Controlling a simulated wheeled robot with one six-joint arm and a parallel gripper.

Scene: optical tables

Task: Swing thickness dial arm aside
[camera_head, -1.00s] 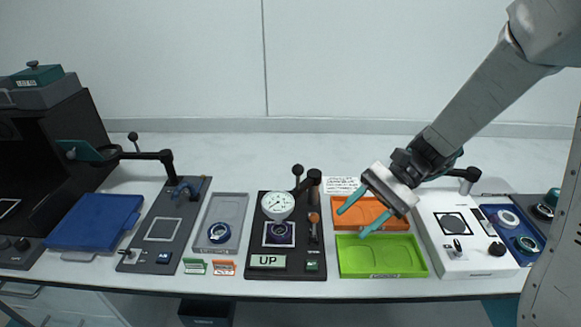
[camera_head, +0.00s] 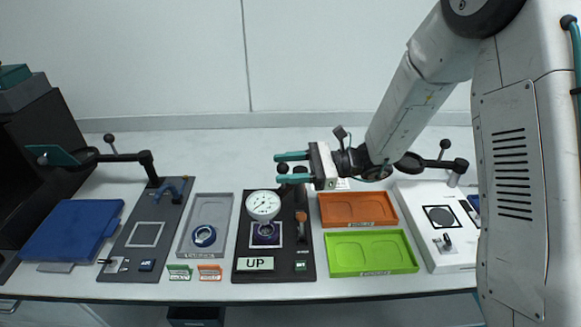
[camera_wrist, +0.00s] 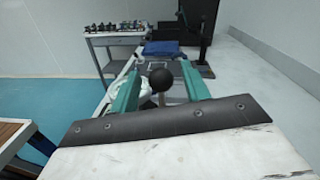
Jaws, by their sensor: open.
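The thickness dial (camera_head: 263,205) is a round white gauge on a short arm over a black station plate (camera_head: 285,262). A black ball knob (camera_head: 283,168) of this station stands behind the dial. My gripper (camera_head: 279,167) is open, pointing left, with its teal fingers at the knob. In the wrist view the black knob (camera_wrist: 160,80) shows in the gap between my fingers (camera_wrist: 159,70); I cannot tell whether either touches it. The white dial (camera_wrist: 120,87) is partly hidden by the left finger there. A sample in a dark holder (camera_head: 265,233) sits under the dial.
An "UP" sign (camera_head: 255,263) lies at the plate's front. Orange (camera_head: 357,221) and green (camera_head: 370,266) trays are to the right, a grey tray (camera_head: 188,246) to the left. Another black station with a jointed arm (camera_head: 128,157) stands farther left.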

